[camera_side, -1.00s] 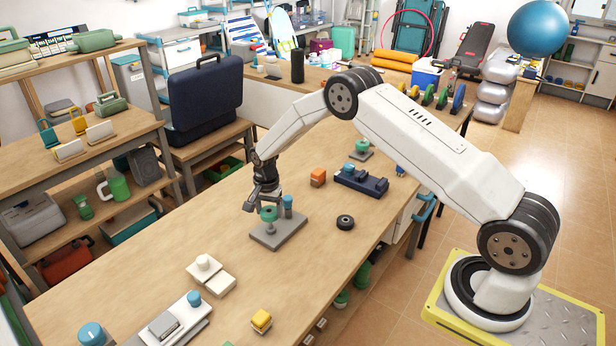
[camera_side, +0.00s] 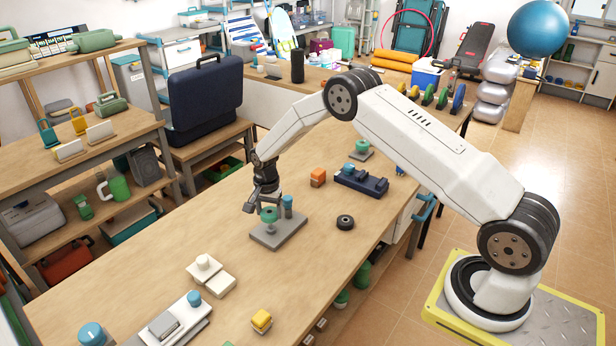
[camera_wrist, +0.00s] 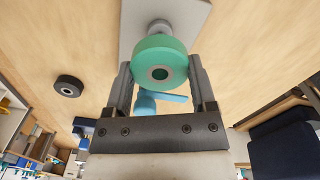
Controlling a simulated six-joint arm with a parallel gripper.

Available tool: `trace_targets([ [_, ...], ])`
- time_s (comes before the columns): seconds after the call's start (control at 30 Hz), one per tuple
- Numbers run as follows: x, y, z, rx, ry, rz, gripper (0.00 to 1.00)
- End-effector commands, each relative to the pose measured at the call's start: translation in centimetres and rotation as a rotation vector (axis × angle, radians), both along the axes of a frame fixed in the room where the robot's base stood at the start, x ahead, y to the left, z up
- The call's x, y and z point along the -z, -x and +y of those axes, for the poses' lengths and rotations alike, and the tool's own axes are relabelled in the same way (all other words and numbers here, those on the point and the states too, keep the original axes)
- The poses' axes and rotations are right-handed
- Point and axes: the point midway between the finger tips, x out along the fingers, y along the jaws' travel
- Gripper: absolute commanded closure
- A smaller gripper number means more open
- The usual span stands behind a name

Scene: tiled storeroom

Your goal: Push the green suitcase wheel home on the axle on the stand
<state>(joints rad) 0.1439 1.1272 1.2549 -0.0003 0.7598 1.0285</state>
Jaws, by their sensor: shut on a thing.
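The green wheel (camera_side: 269,215) is a thick disc with a grey hub, above the grey stand plate (camera_side: 270,238). In the wrist view, the wheel (camera_wrist: 160,50) sits between the two fingers of my gripper (camera_wrist: 160,75), which is shut on it. The grey axle (camera_wrist: 158,26) shows beyond the wheel, rising from the plate. The wheel is at the axle, but I cannot tell how far it is on it. A blue post (camera_side: 288,207) stands on the same plate, right beside the wheel; it is partly hidden in the wrist view (camera_wrist: 145,103).
A black wheel (camera_side: 345,222) lies on the bench right of the stand. White blocks (camera_side: 205,268) lie in front. Bare bench surrounds the plate.

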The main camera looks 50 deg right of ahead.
Motion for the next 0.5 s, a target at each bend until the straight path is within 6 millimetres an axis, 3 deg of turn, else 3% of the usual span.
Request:
trace_targets([
  [0.5, 0.90, -0.04, -0.01, 0.000, 0.001, -0.001, 0.86],
])
